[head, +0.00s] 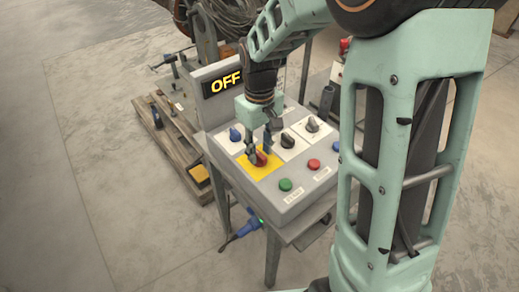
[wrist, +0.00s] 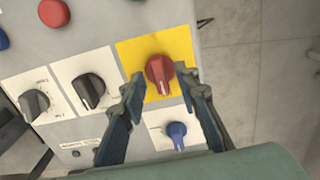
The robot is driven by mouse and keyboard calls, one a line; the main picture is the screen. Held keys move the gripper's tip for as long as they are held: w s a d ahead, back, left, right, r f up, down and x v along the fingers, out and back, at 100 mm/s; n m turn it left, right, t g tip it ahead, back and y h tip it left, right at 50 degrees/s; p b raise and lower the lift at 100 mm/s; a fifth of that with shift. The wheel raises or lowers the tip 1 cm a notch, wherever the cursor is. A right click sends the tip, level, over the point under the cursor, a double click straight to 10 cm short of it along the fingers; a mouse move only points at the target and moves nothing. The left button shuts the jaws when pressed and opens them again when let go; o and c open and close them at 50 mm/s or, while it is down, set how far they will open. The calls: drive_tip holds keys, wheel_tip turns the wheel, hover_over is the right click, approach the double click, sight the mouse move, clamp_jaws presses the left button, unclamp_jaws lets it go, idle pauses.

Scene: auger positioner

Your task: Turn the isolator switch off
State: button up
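The isolator switch is a red rotary knob (head: 261,159) on a yellow plate (head: 270,171) on the sloped grey control panel. In the wrist view the red knob (wrist: 160,70) has its white mark pointing down the picture, toward a blue knob. My gripper (head: 260,148) is over the yellow plate. In the wrist view my gripper (wrist: 164,82) is open, with one finger on each side of the red knob near the fingertips. I cannot tell whether either finger touches it. The display (head: 222,83) behind the panel reads OFF in yellow.
A blue knob (wrist: 177,131) sits beside the yellow plate, between my fingers in the wrist view. Green (head: 285,184) and red (head: 313,164) buttons line the panel's front. A wooden pallet (head: 172,150) lies left of the stand.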

sight(259, 154)
wheel_tip(259, 154, up, 12)
drive_tip(key=shift+f, duration=0.2)
idle(0.4)
